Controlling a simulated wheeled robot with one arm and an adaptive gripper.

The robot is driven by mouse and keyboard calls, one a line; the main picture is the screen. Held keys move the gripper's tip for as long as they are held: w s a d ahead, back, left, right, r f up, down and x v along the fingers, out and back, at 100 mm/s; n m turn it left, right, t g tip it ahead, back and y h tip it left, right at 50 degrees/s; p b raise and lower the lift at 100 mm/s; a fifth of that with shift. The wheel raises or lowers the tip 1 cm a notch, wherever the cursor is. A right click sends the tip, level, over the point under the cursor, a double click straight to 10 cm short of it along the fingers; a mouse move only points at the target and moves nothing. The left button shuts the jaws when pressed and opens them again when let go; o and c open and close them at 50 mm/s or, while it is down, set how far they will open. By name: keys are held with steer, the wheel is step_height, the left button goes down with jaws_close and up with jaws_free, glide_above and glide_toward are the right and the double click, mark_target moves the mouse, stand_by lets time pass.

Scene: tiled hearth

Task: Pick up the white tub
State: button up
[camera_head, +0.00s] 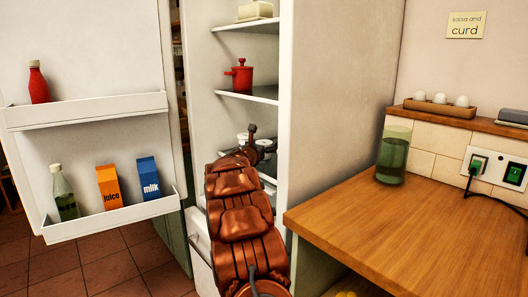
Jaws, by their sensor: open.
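My copper-coloured arm reaches into the open fridge, and my gripper (264,141) is at its far end, small in the view. Its dark fingers look apart, at the level of a lower shelf. A white rounded thing (242,137) shows just behind and beside the gripper; it may be the white tub, but the arm and gripper hide most of it. I cannot tell whether the fingers touch it or stand around it.
A red pot (240,76) stands on the shelf above, and a cream block (255,10) on the top shelf. The open door at left holds bottles and cartons (109,187). The fridge side wall (335,95) and wooden counter (430,220) bound the right.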

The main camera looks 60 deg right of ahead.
mark_target(264, 142)
steer(key=shift+c, duration=0.2)
steer(key=c, duration=1.2)
steer(key=shift+r, duration=0.15)
steer(key=shift+a+r+p, duration=0.1)
steer(key=shift+r+p, duration=0.3)
steer(key=shift+r, duration=1.4)
steer(key=shift+s+a+f+b, duration=0.1)
steer(key=shift+s+a+b, duration=0.1)
steer(key=shift+a, duration=0.35)
steer(key=shift+s+a+f+b, duration=0.1)
steer(key=shift+a+b, duration=0.05)
steer(key=shift+a, duration=0.4)
steer(key=s+a, duration=0.1)
steer(key=a, duration=0.4)
steer(key=s+a, duration=0.1)
steer(key=a, duration=0.4)
steer(key=s+a, duration=0.1)
steer(key=a, duration=0.4)
steer(key=shift+a+b, duration=0.15)
steer(key=shift+b, duration=0.2)
